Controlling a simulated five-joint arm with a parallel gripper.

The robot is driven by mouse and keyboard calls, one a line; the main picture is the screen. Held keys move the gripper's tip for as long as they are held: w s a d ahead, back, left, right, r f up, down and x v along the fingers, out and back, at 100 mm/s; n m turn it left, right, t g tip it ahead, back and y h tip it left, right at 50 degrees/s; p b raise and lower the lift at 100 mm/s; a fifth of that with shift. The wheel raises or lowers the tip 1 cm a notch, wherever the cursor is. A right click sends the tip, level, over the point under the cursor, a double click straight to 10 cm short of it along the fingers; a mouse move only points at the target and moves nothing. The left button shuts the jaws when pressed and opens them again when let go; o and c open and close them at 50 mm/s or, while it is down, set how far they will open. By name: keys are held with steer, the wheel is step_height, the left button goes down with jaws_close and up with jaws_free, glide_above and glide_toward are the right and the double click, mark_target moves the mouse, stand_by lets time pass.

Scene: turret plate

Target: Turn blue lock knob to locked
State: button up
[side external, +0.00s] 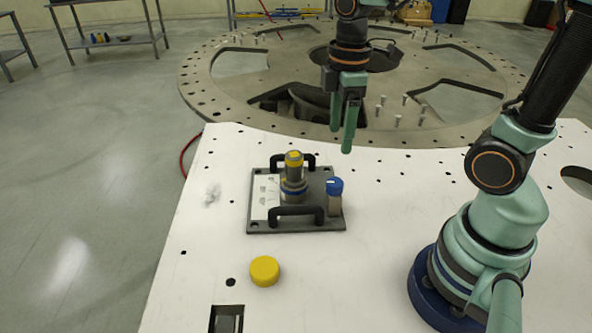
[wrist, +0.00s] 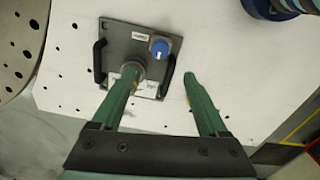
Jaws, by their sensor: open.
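The blue lock knob (side external: 335,186) sits on a short post at the right edge of a grey turret plate (side external: 296,228). In the wrist view the knob (wrist: 160,48) shows a white pointer line towards the gripper side of the picture. I cannot read which setting it marks. A grey cylinder with a yellow top and blue ring (side external: 293,178) stands upright on the plate beside the knob. My gripper (side external: 341,140) is open and empty, pointing down, above and behind the plate. In the wrist view the left finger of my gripper (wrist: 161,73) partly hides the cylinder.
Two black handles (side external: 297,210) rise from the plate's front and back edges. A loose yellow cap (side external: 265,270) lies on the white table (side external: 375,215) in front. A large drilled ring (side external: 210,95) lies beyond the table. The table right of the plate is clear.

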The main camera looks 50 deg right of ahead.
mark_target(335, 182)
step_height(335, 182, down, 12)
steer(key=shift+f, duration=0.1)
stand_by(0.5)
jaws_close()
